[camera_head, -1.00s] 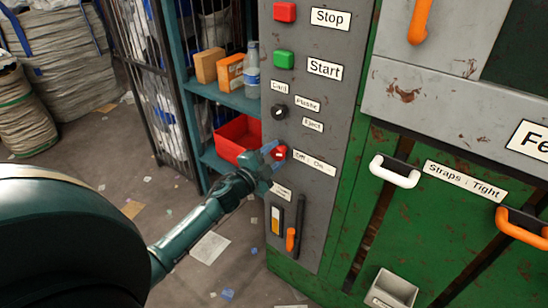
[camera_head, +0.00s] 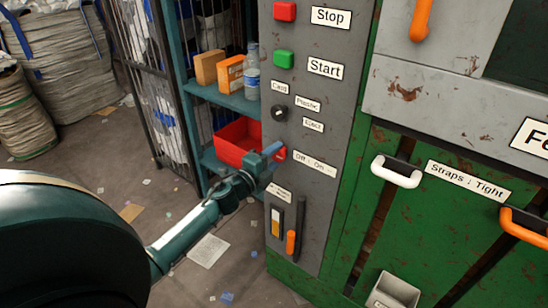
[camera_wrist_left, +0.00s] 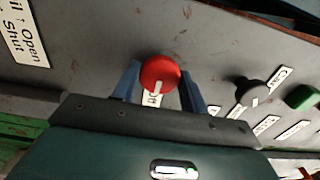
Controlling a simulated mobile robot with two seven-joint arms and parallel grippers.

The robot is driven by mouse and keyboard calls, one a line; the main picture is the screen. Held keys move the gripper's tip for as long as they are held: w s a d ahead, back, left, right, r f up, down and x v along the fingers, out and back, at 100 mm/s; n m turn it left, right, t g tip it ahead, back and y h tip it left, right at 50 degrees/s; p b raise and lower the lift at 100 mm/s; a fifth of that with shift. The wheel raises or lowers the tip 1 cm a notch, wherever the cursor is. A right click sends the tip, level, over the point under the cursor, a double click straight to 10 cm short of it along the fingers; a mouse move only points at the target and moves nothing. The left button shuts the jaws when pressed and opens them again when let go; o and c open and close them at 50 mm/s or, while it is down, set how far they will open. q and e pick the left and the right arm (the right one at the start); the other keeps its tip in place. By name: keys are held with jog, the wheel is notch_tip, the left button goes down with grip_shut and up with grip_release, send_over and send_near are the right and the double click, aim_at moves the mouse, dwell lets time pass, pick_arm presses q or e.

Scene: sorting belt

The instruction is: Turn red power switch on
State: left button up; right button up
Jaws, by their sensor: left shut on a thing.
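The red power switch (camera_head: 282,154) is a round red knob on the grey control panel, beside an "Off On" label (camera_head: 314,164). In the head view my left gripper (camera_head: 272,151) reaches it from the left and its fingers partly cover the knob. In the left wrist view the red switch (camera_wrist_left: 160,72) sits between the two blue fingers of my left gripper (camera_wrist_left: 161,88), which is shut on it. A white mark shows on the knob's face. Its label is mostly hidden there. My right gripper is not in view.
Above the switch are a black selector knob (camera_head: 279,113), a green Start button (camera_head: 283,60) and a red Stop button (camera_head: 285,12). An orange slide handle (camera_head: 291,242) is below. A shelf (camera_head: 225,97) with boxes and a red bin (camera_head: 231,140) stands at left.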

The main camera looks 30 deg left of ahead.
pick_arm(q)
jog(key=o, duration=1)
jog(key=shift+s+a, duration=0.2)
jog(key=shift+s, duration=2)
jog(key=shift+s+a, duration=0.15)
jog(key=shift+s, duration=2.05)
jog(key=shift+s+a, duration=0.2)
jog(key=shift+s, duration=2)
